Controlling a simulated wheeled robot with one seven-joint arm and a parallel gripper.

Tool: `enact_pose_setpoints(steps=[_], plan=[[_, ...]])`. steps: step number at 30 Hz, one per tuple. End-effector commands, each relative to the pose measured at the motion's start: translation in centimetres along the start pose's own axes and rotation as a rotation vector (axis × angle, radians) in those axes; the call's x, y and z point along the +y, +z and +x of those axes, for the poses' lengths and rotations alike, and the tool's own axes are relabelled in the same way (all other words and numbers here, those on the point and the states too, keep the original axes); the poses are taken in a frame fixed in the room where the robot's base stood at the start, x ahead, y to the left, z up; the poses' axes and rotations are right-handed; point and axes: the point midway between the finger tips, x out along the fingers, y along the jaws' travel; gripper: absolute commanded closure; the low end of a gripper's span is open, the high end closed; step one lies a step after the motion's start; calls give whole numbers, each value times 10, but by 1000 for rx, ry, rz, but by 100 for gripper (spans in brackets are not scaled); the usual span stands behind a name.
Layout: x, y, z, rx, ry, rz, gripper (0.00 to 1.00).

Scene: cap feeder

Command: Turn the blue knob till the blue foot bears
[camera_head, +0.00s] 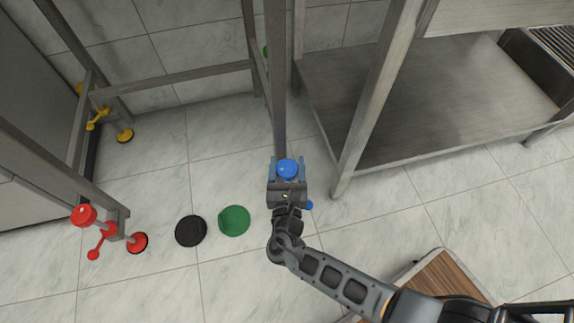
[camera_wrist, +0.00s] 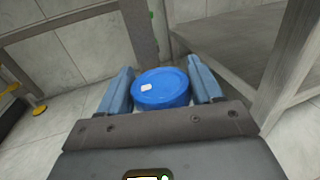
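The blue knob (camera_head: 287,168) is round and sits by the near leg (camera_head: 278,95) of the metal frame. In the wrist view the blue knob (camera_wrist: 160,88) has a small white mark on its top. My gripper (camera_head: 287,172) is at the knob, with one blue-grey finger on each side. The foot's contact with the floor is hidden.
A red knob (camera_head: 84,215) and red foot (camera_head: 138,243) are on the left leg. A yellow foot (camera_head: 125,135) stands behind. A black disc (camera_head: 191,231) and green disc (camera_head: 234,221) lie on the floor. A metal shelf table (camera_head: 430,110) stands close right, a wooden-topped piece (camera_head: 440,280) in front.

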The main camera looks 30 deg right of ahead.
Motion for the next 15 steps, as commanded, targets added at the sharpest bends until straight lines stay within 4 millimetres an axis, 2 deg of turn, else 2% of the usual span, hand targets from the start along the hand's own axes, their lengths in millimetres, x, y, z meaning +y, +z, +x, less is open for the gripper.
enact_pose_setpoints(steps=[1,8,15], plan=[[0,0,0,0,0,0,43],[0,0,0,0,0,0,65],[0,0,0,1,-19,1,66]])
